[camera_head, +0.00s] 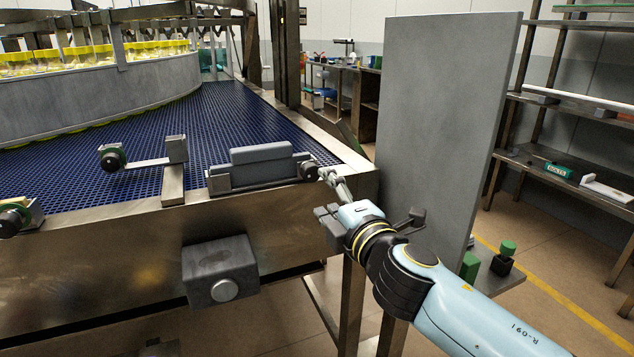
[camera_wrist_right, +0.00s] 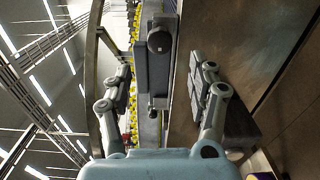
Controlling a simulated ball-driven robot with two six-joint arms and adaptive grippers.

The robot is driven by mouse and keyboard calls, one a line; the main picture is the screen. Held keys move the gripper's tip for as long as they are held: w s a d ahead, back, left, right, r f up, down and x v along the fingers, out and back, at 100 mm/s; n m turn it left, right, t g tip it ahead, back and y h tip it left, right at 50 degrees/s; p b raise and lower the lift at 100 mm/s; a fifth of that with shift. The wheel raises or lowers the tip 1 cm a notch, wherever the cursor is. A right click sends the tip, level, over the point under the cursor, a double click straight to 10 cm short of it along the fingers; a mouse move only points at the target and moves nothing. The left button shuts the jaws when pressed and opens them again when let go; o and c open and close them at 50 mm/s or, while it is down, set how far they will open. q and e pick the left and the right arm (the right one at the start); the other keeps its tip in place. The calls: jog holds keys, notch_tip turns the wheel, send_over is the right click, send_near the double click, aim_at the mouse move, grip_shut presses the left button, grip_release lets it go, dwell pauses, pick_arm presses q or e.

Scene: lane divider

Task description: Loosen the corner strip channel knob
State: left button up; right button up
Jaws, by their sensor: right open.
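The corner strip channel (camera_head: 262,165) is a grey block on a metal base at the corner of the blue conveyor. Its dark round knob (camera_head: 309,170) is on its right end. The knob also shows in the right wrist view (camera_wrist_right: 159,41), at the top centre. My right gripper (camera_head: 325,194) is open and empty, just to the right of the knob. In the right wrist view its two fingers (camera_wrist_right: 160,72) are spread wide, with the knob lying ahead, roughly between their lines. I see no contact with the knob. My left gripper is not in view.
A second bracket with a dark knob (camera_head: 112,158) stands left on the conveyor (camera_head: 235,110). A grey box (camera_head: 220,271) with a round button is on the front panel. A tall grey panel (camera_head: 445,120) stands behind my right arm. Yellow-lidded jars (camera_head: 100,55) fill the back left.

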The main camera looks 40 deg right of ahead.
jog(key=v, duration=0.3)
jog(key=shift+s, duration=0.1)
dwell(0.4)
